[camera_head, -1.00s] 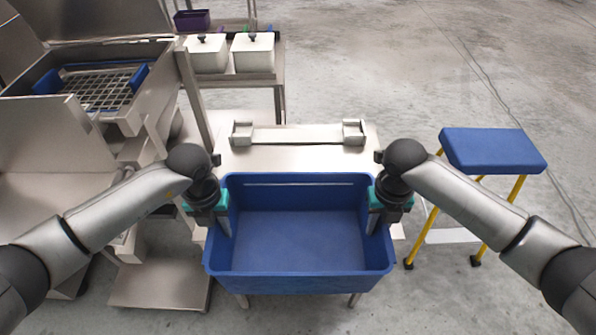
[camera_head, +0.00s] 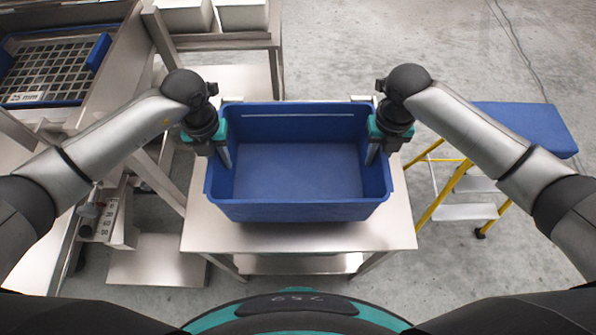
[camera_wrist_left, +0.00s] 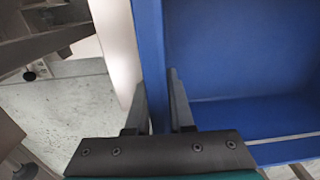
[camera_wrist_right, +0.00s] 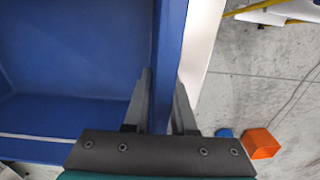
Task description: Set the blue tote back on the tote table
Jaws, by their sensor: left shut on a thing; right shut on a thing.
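The blue tote (camera_head: 295,210) is empty and upright in the head view, over the steel tote table (camera_head: 250,238). I cannot tell whether its base touches the table top. My left gripper (camera_head: 226,160) is shut on the tote's left wall, with one finger inside and one outside. The left wrist view shows that wall (camera_wrist_left: 150,60) between the fingers (camera_wrist_left: 158,100). My right gripper (camera_head: 372,155) is shut on the right wall in the same way. The right wrist view shows that wall (camera_wrist_right: 168,60) between the fingers (camera_wrist_right: 162,100).
A blue-topped yellow step stool (camera_head: 520,128) stands to the right. A steel machine with a grid tray (camera_head: 50,75) is at the left. White bins (camera_head: 243,15) sit on a shelf behind. An orange box (camera_wrist_right: 260,143) lies on the floor in the right wrist view.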

